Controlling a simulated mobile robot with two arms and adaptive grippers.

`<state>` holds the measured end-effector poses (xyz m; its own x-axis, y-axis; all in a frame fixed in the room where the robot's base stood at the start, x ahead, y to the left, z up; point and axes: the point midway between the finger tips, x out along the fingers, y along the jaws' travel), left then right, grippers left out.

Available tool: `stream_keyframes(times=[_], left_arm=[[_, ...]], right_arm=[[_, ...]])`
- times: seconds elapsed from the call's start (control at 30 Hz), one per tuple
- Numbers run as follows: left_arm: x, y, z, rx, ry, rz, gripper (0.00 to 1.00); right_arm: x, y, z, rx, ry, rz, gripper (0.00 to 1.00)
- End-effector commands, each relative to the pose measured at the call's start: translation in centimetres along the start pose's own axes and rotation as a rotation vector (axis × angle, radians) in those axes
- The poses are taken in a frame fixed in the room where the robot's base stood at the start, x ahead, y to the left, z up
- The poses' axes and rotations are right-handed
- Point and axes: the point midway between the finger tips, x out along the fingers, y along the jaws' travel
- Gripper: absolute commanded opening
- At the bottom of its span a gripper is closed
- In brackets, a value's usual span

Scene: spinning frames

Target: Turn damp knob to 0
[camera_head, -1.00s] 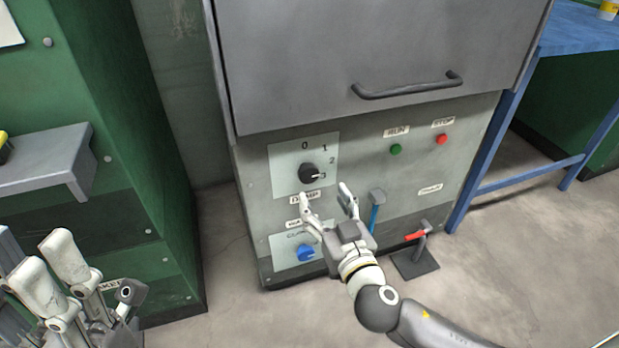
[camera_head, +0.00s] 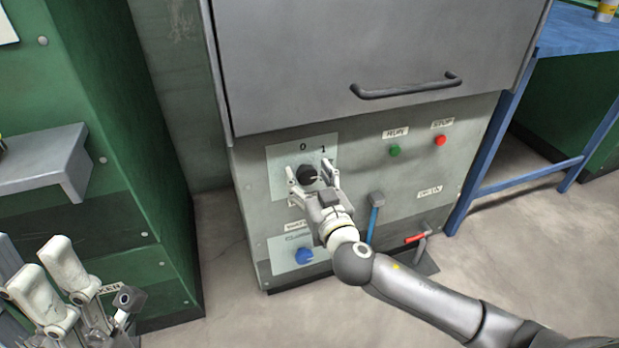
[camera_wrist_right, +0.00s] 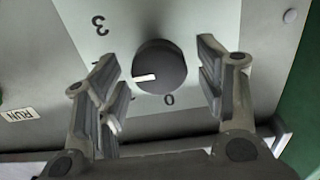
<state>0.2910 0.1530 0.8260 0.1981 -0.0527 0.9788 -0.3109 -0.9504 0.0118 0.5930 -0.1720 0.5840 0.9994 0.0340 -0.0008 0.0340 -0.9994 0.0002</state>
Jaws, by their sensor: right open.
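The black damp knob (camera_head: 308,174) is on a pale dial plate on the front of the grey machine. In the right wrist view the knob (camera_wrist_right: 160,66) has a white mark pointing left toward one finger, away from the 0 below it. My right gripper (camera_head: 308,168) is open, its fingers on either side of the knob with visible gaps in the wrist view. In the head view, 0 and 1 show above the knob; the gripper hides 2 and 3. My left gripper (camera_head: 45,262) is at the lower left, fingers apart, away from the machine.
Below are a blue knob (camera_head: 304,256) and a blue-handled lever (camera_head: 374,215). A red-handled lever (camera_head: 415,238) is to the right. Green (camera_head: 395,151) and red (camera_head: 440,140) buttons sit under the cover handle (camera_head: 405,88). A green cabinet (camera_head: 130,100) stands left.

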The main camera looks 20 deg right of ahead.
Motion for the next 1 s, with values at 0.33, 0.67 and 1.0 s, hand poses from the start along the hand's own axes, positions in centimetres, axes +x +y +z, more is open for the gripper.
stream_keyframes(times=[0.33, 0.67, 1.0], left_arm=[[0.0, 0.0, 0.0, 0.000, 0.000, 0.000, 0.40], [0.1, 0.0, 0.0, 0.001, 0.000, 0.000, 0.40], [1.4, 0.0, -0.3, 0.001, 0.000, 0.000, 0.40]], right_arm=[[0.0, 0.0, 0.0, 0.000, 0.000, 0.000, 0.32], [-0.1, -0.1, 0.0, -0.016, -0.001, -0.001, 0.18], [-0.1, -0.1, -0.1, -0.189, -0.003, 0.002, 0.18]])
